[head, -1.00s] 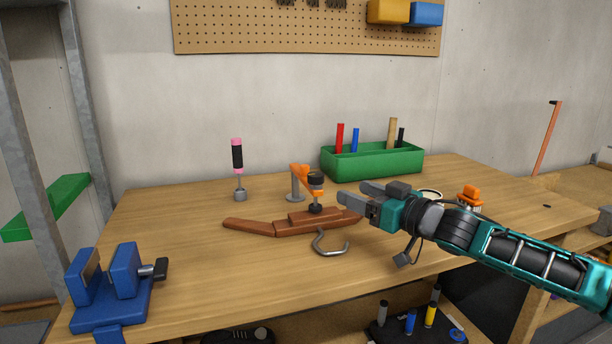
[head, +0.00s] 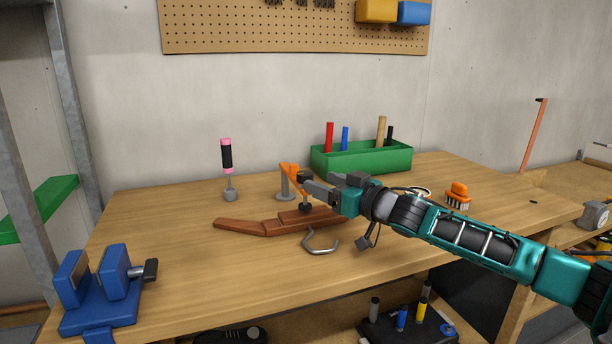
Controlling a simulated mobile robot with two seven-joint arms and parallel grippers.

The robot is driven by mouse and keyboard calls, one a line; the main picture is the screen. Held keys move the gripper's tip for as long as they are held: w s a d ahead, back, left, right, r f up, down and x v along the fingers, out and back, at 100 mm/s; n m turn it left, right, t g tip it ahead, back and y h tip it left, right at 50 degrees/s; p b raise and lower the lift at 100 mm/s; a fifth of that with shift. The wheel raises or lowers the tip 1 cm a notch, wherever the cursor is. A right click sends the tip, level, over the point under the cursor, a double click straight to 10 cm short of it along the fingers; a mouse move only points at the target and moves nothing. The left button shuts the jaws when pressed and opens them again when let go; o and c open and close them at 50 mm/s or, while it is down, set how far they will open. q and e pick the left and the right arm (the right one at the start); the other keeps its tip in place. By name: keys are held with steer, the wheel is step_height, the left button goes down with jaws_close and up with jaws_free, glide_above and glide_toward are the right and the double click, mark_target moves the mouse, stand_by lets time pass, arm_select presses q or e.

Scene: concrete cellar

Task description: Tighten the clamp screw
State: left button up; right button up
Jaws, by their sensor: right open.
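The orange clamp (head: 289,170) stands on the workbench on a grey post. Its dark clamp screw (head: 305,205) points down onto brown wooden pieces (head: 262,227) lying on the bench. My right gripper (head: 309,183) comes in from the right and is open. Its fingers reach left at the height of the top of the screw and overlap it in the view. The screw's top is partly hidden behind the fingers. I cannot tell whether the fingers touch it. My left gripper is not in view.
A bent metal hook (head: 321,243) lies in front of the wood. A green tool box (head: 363,160) stands behind my right gripper, and an orange brush (head: 457,195) to its right. A blue vise (head: 99,290) sits front left. A pink-and-black handled tool (head: 227,160) stands upright behind.

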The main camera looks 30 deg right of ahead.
mark_target(306, 173)
steer(key=shift+w+a+p, duration=0.2)
steer(key=shift+w, duration=0.8)
steer(key=shift+w+a+p, duration=0.2)
steer(key=shift+w+a, duration=0.05)
steer(key=shift+w, duration=0.8)
steer(key=shift+w+a+p, duration=0.2)
steer(key=shift+w, duration=0.8)
steer(key=shift+c, duration=0.2)
steer(key=c, duration=0.9)
